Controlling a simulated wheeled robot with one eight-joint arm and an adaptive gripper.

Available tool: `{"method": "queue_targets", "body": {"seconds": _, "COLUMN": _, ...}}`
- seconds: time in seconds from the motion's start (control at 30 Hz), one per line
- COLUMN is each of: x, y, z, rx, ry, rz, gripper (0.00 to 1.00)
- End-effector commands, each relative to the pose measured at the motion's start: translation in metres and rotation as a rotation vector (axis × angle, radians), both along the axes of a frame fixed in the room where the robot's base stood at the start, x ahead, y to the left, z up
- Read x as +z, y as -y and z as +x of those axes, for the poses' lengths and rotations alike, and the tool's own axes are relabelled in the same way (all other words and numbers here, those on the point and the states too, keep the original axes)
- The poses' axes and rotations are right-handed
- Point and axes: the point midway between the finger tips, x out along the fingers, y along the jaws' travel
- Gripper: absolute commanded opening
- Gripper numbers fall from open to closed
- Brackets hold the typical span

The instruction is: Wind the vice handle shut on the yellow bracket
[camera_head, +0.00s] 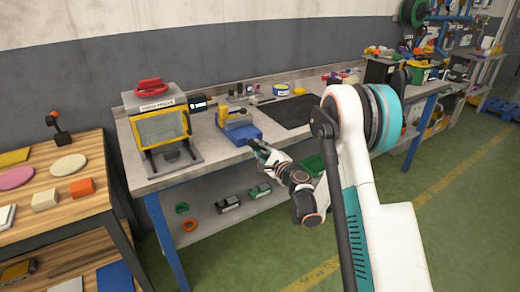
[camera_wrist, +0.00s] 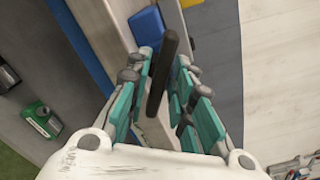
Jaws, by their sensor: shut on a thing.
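The blue vice (camera_head: 243,134) stands near the front edge of the workbench in the head view. The yellow bracket (camera_head: 236,118) is upright at the vice; I cannot tell how tightly the jaws meet it. My gripper (camera_head: 257,146) is at the vice's front, by the bench edge. In the wrist view my gripper (camera_wrist: 165,88) has its teal-padded fingers on both sides of a dark bar, the vice handle (camera_wrist: 157,78), and is shut on it. Part of the blue vice (camera_wrist: 146,26) shows beyond the fingers. The handle is too small to make out in the head view.
A yellow-framed press (camera_head: 163,130) stands left of the vice. A black mat (camera_head: 288,112) lies to its right. Behind are small parts and a blue tape roll (camera_head: 281,90). A lower shelf (camera_head: 215,225) holds green and dark items. A wooden table (camera_head: 95,150) is at left.

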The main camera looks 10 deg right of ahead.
Motion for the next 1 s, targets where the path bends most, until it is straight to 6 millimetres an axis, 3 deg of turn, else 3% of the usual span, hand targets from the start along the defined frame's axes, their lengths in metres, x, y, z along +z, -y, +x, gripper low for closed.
{"method": "queue_targets", "body": {"seconds": 0.6, "x": -0.0013, "y": 0.001, "z": -0.0007, "rx": -0.002, "ry": -0.18, "rz": 0.548, "gripper": 0.0}}
{"method": "queue_targets", "body": {"seconds": 1.0, "x": -0.0006, "y": 0.0007, "z": 0.0001, "rx": -0.001, "ry": -0.265, "rz": 0.817, "gripper": 0.0}}
